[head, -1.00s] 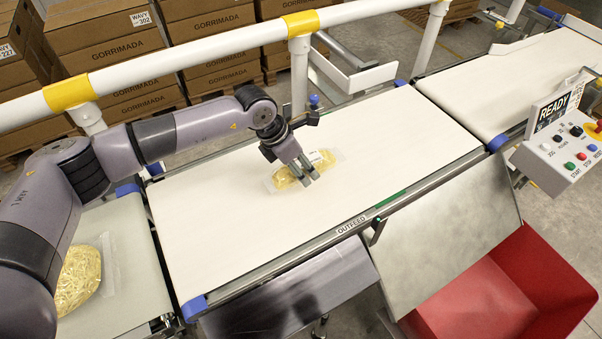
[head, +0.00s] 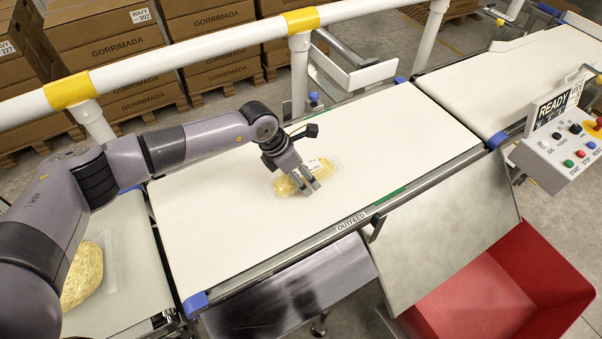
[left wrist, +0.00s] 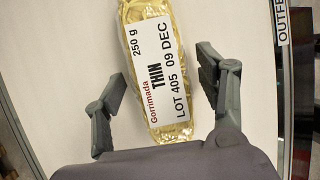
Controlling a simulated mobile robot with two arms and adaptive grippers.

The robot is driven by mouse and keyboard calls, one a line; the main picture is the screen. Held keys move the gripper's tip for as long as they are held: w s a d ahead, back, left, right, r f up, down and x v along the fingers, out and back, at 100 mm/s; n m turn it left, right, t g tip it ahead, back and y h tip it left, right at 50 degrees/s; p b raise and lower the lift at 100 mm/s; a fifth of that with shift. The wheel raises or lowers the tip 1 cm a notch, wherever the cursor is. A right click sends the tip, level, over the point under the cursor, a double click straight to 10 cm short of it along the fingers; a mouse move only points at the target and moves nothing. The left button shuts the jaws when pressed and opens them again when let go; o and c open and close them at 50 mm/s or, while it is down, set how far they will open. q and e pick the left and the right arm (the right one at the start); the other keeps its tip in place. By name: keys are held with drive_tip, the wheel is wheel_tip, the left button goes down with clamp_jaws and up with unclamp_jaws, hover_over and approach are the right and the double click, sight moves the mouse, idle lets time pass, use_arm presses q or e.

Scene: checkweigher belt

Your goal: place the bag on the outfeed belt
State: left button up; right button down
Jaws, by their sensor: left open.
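A clear bag with yellow contents (head: 287,187) lies flat on the white outfeed belt (head: 240,230), near its middle. In the left wrist view the bag (left wrist: 146,18) has a white label reading "Gorrimada THIN 250 g LOT 405 09 DEC". My left gripper (head: 308,184) is above the bag and partly covers it in the head view. In the left wrist view the left gripper (left wrist: 160,90) is open, with one finger on each side of the bag and a gap to both. My right gripper is not seen.
Another bag (head: 83,274) lies on the belt at the left. A white rail (head: 200,52) runs behind the outfeed belt. A control box reading READY (head: 565,140) stands at the right. A tilted metal plate (head: 450,235) and red bin (head: 515,290) are in front.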

use_arm(q)
drive_tip(key=shift+r, duration=0.1)
drive_tip(key=shift+a+r, duration=0.1)
drive_tip(key=shift+r, duration=0.1)
drive_tip(key=b+v, duration=0.2)
drive_tip(key=v, duration=0.9)
drive_tip(key=shift+s+a+r, duration=0.1)
drive_tip(key=shift+r, duration=0.2)
drive_tip(key=shift+f, duration=0.1)
